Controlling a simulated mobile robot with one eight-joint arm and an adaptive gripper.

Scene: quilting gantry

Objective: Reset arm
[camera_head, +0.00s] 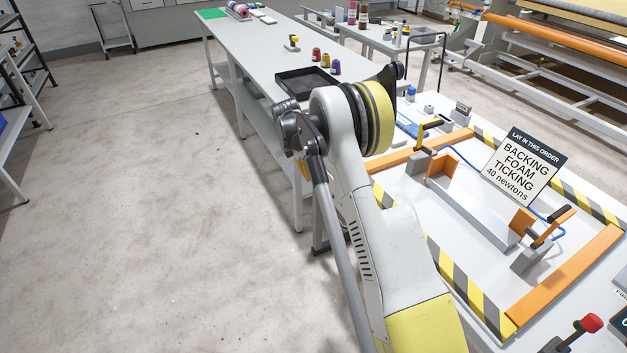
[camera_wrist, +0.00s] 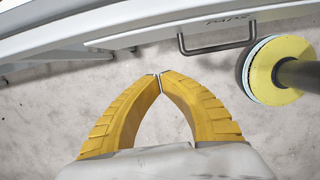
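My gripper (camera_wrist: 159,76) has two ribbed yellow fingers whose tips meet in the wrist view, with nothing between them. It points over bare concrete floor (camera_wrist: 60,120). In the head view my arm (camera_head: 365,220) rises from the bottom edge to a joint with a yellow band, beside the long grey table.
The grey table (camera_head: 262,55) holds a black tray (camera_head: 306,82) and several spools. At right, a striped workstation carries orange rails (camera_head: 570,275) and a sign (camera_head: 522,165). The wrist view shows a metal handle (camera_wrist: 216,50). Open floor (camera_head: 130,200) lies left.

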